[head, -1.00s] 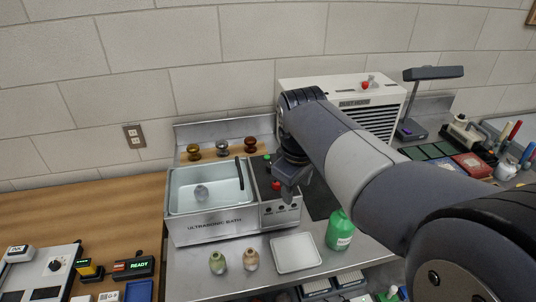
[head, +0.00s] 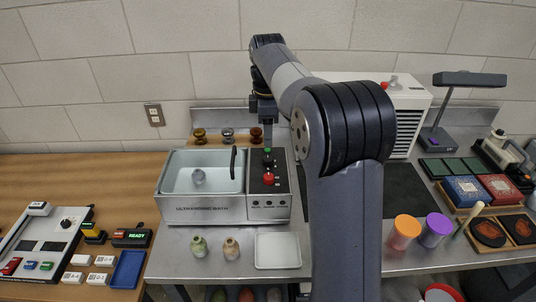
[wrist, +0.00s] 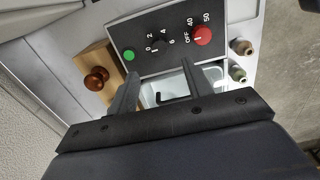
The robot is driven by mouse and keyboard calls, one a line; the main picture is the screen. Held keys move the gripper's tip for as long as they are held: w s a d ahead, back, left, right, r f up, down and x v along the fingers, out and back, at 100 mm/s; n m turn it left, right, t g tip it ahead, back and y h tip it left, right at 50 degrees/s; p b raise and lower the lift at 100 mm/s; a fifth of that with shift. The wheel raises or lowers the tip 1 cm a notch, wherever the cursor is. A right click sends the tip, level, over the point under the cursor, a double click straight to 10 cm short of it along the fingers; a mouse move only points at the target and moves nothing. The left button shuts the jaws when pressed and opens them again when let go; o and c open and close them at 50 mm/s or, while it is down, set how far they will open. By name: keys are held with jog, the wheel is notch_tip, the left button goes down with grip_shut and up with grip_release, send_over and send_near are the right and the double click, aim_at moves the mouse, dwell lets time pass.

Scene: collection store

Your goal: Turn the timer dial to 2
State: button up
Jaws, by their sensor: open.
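The ultrasonic bath (head: 210,208) stands on the metal bench, with its dark control panel (head: 281,186) on the right. In the wrist view the small black timer dial (wrist: 161,43) sits among the marks 0, 2, 4 and 6. Its pointer is too small to read. A green button (wrist: 129,56) is on one side of it, and a red knob (wrist: 202,36) marked OFF, 40, 50 on the other. My gripper (wrist: 160,68) is open and empty. Its fingertips appear on either side below the dial, apart from it. In the head view my gripper (head: 267,122) is above the panel's back end.
A black handle (head: 233,163) stands at the basin's right side. Knobbed wooden pieces (head: 228,135) stand behind the bath. A white vented unit (head: 408,120) is to the right, partly behind my arm.

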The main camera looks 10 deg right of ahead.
aim_at(268, 158)
notch_tip(268, 158, down, 8)
jog(key=shift+f, duration=0.15)
dwell(0.3)
jog(key=c, duration=1)
jog(key=shift+m+p, duration=0.4)
jog(key=shift+p, duration=0.05)
jog(key=m+p, duration=0.1)
jog(key=m, duration=0.3)
jog(key=shift+m+p, duration=0.3)
jog(key=shift+p, duration=0.05)
jog(key=m+p, duration=0.1)
jog(key=m, duration=0.5)
jog(key=shift+m, duration=0.3)
